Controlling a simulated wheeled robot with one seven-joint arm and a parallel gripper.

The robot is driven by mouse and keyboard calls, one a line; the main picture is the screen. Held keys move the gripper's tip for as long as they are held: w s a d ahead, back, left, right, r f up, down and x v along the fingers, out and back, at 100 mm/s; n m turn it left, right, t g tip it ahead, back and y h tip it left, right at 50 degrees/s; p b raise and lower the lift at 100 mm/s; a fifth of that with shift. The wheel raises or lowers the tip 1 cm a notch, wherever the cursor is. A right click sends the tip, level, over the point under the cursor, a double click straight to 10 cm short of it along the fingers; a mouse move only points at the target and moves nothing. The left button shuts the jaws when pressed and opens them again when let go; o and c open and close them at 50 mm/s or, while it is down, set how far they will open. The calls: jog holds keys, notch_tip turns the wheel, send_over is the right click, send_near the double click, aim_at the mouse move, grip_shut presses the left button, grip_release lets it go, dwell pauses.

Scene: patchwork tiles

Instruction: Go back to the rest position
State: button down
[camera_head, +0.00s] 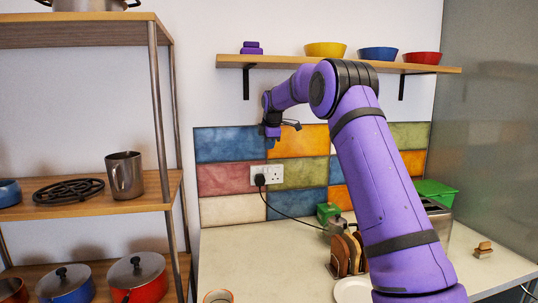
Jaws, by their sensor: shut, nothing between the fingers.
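My purple arm rises from the lower right, bends at an elbow just in front of the wall shelf, and reaches left. My gripper (272,134) hangs at its end, pointing down, in front of the blue and orange wall tiles. It is small in this view; it looks shut with nothing held. It is above the worktop and above the wall socket (274,183) in the picture.
A wall shelf (228,60) with yellow, blue and red bowls runs behind my arm. A shelving rack (165,190) with pots and a metal mug (125,176) stands left. The worktop (250,250) holds a toast rack (347,253), a moka pot (337,226) and a toaster (438,218).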

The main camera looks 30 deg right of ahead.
jog(key=shift+s+r, duration=0.1)
jog(key=shift+r, duration=0.45)
